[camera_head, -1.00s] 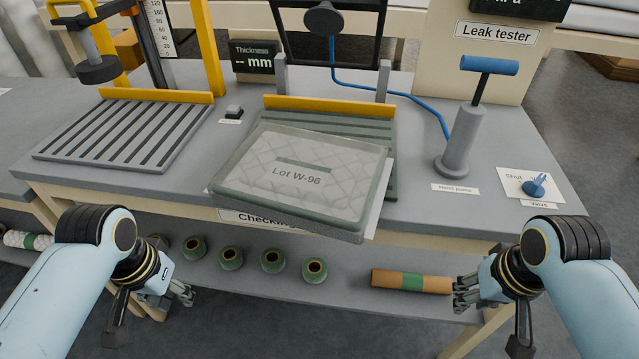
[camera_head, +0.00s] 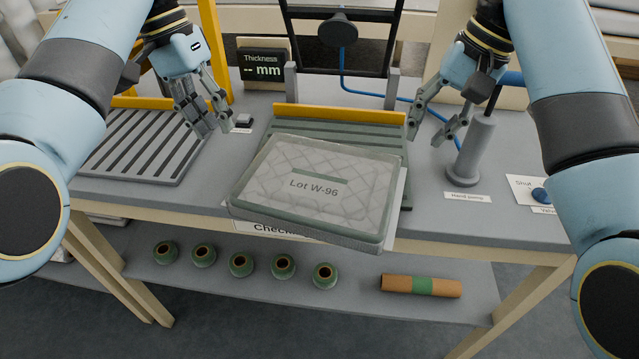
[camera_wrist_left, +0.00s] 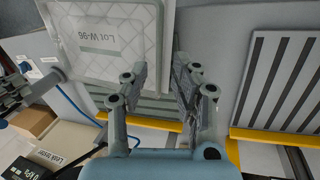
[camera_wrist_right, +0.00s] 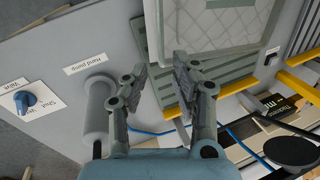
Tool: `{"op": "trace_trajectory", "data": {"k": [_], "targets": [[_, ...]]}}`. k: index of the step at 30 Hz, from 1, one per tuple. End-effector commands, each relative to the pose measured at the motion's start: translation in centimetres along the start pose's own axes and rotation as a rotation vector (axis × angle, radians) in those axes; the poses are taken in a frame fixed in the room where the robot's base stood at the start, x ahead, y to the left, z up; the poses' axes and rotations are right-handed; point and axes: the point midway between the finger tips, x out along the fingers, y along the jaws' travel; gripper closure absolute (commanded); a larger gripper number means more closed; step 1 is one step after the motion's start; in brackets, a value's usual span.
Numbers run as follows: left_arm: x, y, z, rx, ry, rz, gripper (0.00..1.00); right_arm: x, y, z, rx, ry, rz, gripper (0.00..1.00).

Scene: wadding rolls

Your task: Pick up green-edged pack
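The green-edged pack (camera_head: 316,187), a flat quilted pad in clear wrap labelled "Lot W-96", lies tilted on the green slatted checking plate (camera_head: 345,133), its near edge overhanging the table front. It also shows in the left wrist view (camera_wrist_left: 92,58) and the right wrist view (camera_wrist_right: 208,42). My left gripper (camera_head: 214,128) is open and empty, above the table to the left of the pack. My right gripper (camera_head: 424,140) is open and empty, above the table just right of the pack's far right corner. Neither touches the pack.
A hand pump (camera_head: 472,150) stands close by my right gripper. A grey slatted plate (camera_head: 140,150) lies left, with a yellow bar behind. A yellow stop bar (camera_head: 340,114) and black frame stand behind the pack. Several green rolls (camera_head: 241,265) and a brown roll (camera_head: 421,286) lie on the lower shelf.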

Motion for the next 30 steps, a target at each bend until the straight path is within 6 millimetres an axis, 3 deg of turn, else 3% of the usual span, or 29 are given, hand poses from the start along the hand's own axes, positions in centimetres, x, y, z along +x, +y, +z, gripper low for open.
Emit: {"op": "trace_trajectory", "data": {"k": [8,13,24,30], "targets": [[0.1,0.0,0.0,0.000,-0.001,0.001,0.73,0.1,0.0,0.0,0.001,-0.001,0.000,0.73],[1.1,0.0,0.0,-0.001,-0.002,0.001,0.73,1.2,0.0,0.0,0.002,-0.004,0.001,0.73],[7.5,0.1,0.2,-0.001,-0.005,0.001,0.73,7.6,0.0,0.1,0.002,-0.004,0.001,0.73],[9.9,0.0,0.1,-0.001,-0.003,0.000,0.73,10.0,0.0,0.0,0.000,-0.003,0.000,0.73]]}}
